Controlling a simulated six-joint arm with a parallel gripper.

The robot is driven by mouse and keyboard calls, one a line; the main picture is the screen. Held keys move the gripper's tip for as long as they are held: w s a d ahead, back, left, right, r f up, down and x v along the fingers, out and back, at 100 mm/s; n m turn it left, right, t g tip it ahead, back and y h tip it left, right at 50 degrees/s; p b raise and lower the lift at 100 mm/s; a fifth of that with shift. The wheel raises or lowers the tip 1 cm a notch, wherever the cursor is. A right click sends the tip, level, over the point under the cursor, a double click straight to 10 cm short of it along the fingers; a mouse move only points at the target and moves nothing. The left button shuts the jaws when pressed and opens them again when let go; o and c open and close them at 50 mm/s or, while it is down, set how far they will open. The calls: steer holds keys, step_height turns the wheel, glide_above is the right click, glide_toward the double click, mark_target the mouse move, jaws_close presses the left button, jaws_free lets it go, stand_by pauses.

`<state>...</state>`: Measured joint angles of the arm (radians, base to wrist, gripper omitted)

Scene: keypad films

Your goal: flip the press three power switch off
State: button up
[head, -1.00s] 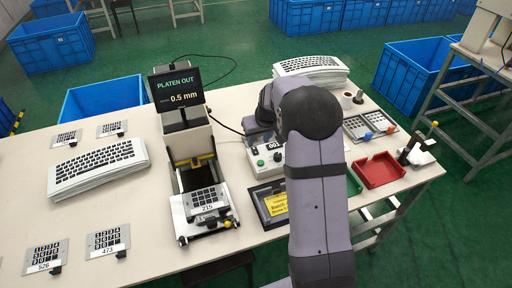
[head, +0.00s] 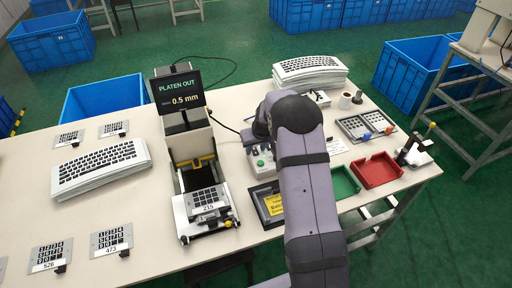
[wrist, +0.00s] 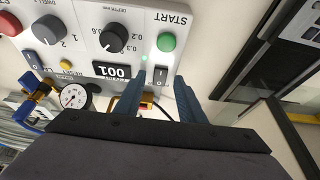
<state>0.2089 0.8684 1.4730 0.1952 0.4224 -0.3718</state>
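A light grey control box (head: 262,164) stands beside the press (head: 196,150) in the head view, partly hidden by my arm. Another rocker switch (wrist: 32,58) is at the far left. My gripper (wrist: 158,84) is open and empty, its blue fingers either side of the switch below START in the picture; contact cannot be told. The head view hides the fingers.
A pressure gauge (wrist: 73,96) with brass and blue fittings is left of the fingers. The press display (head: 178,91) reads PLATEN OUT 0.5 mm. A green tray (head: 344,181) and a red tray (head: 377,170) lie right of my arm. Keyboards (head: 100,168) lie left.

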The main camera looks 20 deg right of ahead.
jaws_close()
steer(key=shift+w+r, duration=0.1)
steer(key=shift+w+r+g+p, duration=0.15)
steer(key=shift+g+p, duration=0.25)
steer(key=shift+p, duration=0.5)
steer(key=shift+w+g+p, duration=0.2)
steer(key=shift+g+p, duration=0.1)
steer(key=shift+g, duration=0.3)
steer(key=shift+w+g, duration=0.1)
steer(key=shift+g, duration=0.2)
